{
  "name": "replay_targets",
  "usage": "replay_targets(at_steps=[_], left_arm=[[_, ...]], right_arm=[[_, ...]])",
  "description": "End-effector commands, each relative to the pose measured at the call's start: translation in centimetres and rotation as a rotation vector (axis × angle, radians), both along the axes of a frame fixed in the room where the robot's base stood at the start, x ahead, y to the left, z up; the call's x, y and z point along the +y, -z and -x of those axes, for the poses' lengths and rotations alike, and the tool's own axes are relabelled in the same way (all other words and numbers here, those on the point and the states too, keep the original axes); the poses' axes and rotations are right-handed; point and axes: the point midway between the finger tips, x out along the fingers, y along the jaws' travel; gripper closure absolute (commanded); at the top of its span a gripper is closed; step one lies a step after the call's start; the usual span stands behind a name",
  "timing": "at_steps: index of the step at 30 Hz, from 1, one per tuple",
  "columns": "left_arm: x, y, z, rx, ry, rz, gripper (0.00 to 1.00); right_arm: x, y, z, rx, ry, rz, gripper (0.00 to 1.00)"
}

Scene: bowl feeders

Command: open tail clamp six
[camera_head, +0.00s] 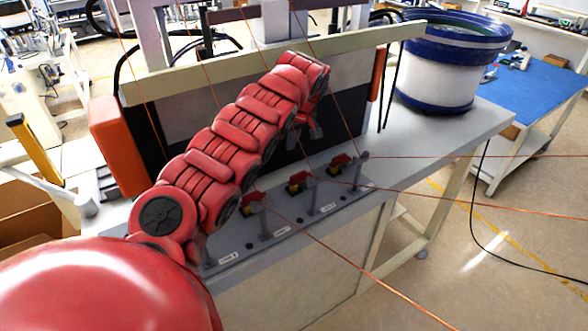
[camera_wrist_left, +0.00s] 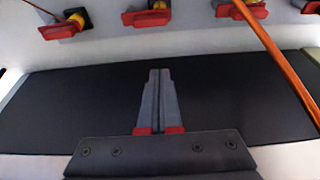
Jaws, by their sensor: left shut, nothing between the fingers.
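Several clamps with red handles stand in a row on a grey plate (camera_head: 240,250) at the table's front edge. In the head view these include a near clamp (camera_head: 252,203), a middle clamp (camera_head: 298,182) and a far clamp (camera_head: 339,163). The plate's small labels are unreadable, so I cannot tell which is tail clamp six. My left gripper (camera_head: 314,131) is above and behind the row, partly hidden by its arm. The wrist view shows its fingers (camera_wrist_left: 157,73) shut and empty, apart from the red handles (camera_wrist_left: 150,17) along the top. My right gripper is not in view.
Thin orange cables (camera_head: 375,278) cross the space around the clamps; one (camera_wrist_left: 275,45) shows in the wrist view. A beige beam (camera_head: 390,36) and dark panel stand behind the arm. A blue and white bowl feeder (camera_head: 440,80) stands at the back right.

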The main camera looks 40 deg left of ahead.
Motion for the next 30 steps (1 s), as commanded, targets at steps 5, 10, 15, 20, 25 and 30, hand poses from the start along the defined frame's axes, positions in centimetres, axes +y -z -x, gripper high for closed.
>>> replay_targets(at_steps=[5, 10, 15, 20, 25, 30], left_arm=[[0.2, 0.6, -0.1, 0.003, 0.000, 0.001, 1.00], [0.8, 2.4, -0.2, 0.005, 0.000, 0.001, 1.00], [1.6, 5.7, -0.8, 0.002, 0.003, 0.007, 1.00], [2.2, 7.8, -1.2, 0.000, 0.004, 0.005, 1.00], [2.9, 9.5, -1.2, 0.005, 0.001, 0.002, 1.00], [1.6, 8.9, -0.7, 0.002, 0.003, -0.002, 1.00]], right_arm=[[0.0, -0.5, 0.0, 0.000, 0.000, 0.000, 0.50], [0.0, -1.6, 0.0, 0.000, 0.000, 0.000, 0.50], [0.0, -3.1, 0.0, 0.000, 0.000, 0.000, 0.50], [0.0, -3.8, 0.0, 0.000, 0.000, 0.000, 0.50], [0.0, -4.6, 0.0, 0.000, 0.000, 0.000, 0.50], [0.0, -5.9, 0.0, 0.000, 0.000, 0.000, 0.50]])
